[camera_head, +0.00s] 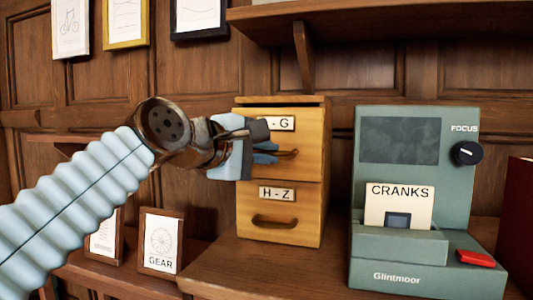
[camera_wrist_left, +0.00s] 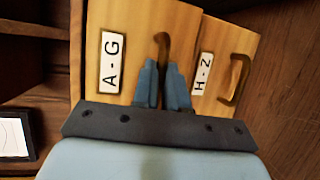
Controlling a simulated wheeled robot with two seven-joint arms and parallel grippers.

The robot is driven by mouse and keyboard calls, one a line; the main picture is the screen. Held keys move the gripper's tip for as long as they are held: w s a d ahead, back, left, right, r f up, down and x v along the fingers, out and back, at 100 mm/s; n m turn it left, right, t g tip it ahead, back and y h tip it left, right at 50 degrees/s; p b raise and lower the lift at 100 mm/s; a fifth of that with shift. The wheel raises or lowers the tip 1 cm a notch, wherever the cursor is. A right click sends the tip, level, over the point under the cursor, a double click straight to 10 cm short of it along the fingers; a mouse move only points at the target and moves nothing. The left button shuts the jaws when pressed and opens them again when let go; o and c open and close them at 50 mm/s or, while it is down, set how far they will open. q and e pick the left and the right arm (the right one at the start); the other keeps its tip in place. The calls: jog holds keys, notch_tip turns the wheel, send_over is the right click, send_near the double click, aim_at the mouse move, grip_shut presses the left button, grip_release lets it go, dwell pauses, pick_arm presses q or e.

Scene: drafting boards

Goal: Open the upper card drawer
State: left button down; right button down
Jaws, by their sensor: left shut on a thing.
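The wooden card cabinet (camera_head: 310,215) stands on the shelf with two drawers. The upper drawer (camera_head: 312,135) has a label that is partly covered in the head view; it reads A-G in the wrist view (camera_wrist_left: 125,25). Its front seems to sit slightly forward of the lower one, though how far is hard to tell. My left gripper (camera_head: 264,152) is shut on the upper drawer's brown handle (camera_wrist_left: 163,42), with its blue fingers on either side of it. The lower drawer (camera_head: 305,200), labelled H-Z, looks closed. My right gripper is out of view.
A green card viewer (camera_head: 455,205) with a CRANKS card stands close to the right of the cabinet. A shelf (camera_head: 400,18) on a bracket overhangs above. A framed GEAR picture (camera_head: 160,241) stands lower left. The counter (camera_head: 250,270) before the cabinet is clear.

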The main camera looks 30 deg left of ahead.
pick_arm(q)
jog(key=s+d, duration=0.2)
jog(key=s, duration=0.7)
jog(key=s+d+b, duration=0.1)
jog(key=s+d, duration=0.1)
jog(key=s, duration=0.8)
jog(key=shift+s+d+b, duration=0.15)
jog(key=shift+d+b, duration=0.15)
jog(key=shift+d, duration=0.05)
jog(key=c, duration=1.2)
grip_release()
jog(key=shift+o, duration=0.2)
jog(key=p+v, duration=0.1)
jog(key=v, duration=1.2)
jog(key=shift+s, duration=0.4)
